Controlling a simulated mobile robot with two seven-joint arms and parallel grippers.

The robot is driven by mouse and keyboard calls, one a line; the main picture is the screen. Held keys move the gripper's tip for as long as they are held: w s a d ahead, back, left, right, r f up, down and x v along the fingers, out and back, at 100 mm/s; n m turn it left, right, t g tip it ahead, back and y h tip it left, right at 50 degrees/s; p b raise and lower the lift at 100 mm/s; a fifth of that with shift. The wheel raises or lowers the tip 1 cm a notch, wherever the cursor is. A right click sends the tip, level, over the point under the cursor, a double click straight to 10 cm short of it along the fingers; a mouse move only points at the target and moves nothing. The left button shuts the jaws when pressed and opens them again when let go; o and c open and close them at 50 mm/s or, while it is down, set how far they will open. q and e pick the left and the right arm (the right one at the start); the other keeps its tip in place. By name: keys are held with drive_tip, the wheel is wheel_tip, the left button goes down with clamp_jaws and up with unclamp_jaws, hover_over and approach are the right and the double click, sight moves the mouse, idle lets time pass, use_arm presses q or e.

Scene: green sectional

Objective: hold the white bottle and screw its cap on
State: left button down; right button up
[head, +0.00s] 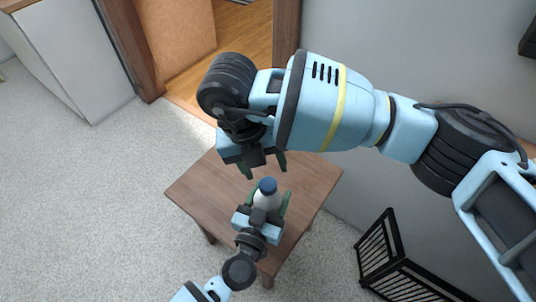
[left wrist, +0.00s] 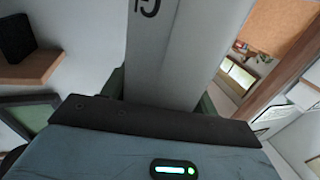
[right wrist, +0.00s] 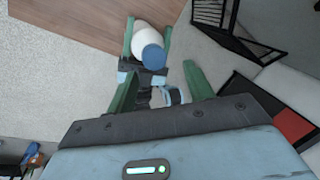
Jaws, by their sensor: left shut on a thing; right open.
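The white bottle (head: 266,201) is upright above the wooden table, with a blue cap (head: 268,185) on its top; how tightly the cap sits cannot be told. My left gripper (head: 268,205) is shut around the bottle's body. The bottle's white side (left wrist: 180,50) fills the middle of the left wrist view, with a dark marking near the top. My right gripper (head: 264,166) is open and empty, apart from the bottle and just beyond the cap in the head view. In the right wrist view, the cap (right wrist: 153,57) lies ahead of the spread green fingers (right wrist: 160,88).
The small brown table (head: 200,190) stands on pale carpet (head: 90,200), its top otherwise bare where visible. A black slatted rack (head: 385,255) stands to the right of it. A grey wall (head: 350,190) is close behind on the right, and a doorway opens at the back.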

sight(268, 183)
drive_tip(key=n, duration=0.3)
drive_tip(key=shift+r, duration=0.1)
drive_tip(key=n, duration=0.5)
drive_tip(key=shift+d+r+y, duration=0.1)
drive_tip(key=shift+r+y, duration=0.05)
drive_tip(key=shift+y, duration=0.25)
drive_tip(key=n, duration=0.6)
drive_tip(key=shift+d+r+y, duration=0.1)
drive_tip(key=shift+r+y, duration=0.15)
drive_tip(key=shift+y, duration=0.05)
drive_tip(key=n, duration=0.6)
drive_tip(key=shift+d+r+n+y, duration=0.1)
drive_tip(key=shift+r+n+y, duration=0.2)
drive_tip(key=n, duration=0.6)
drive_tip(key=shift+d+r+n+y, duration=0.1)
drive_tip(key=shift+r+n+y, duration=0.2)
drive_tip(key=shift+r+n, duration=0.1)
drive_tip(key=shift+f, duration=0.1)
drive_tip(key=shift+f, duration=4)
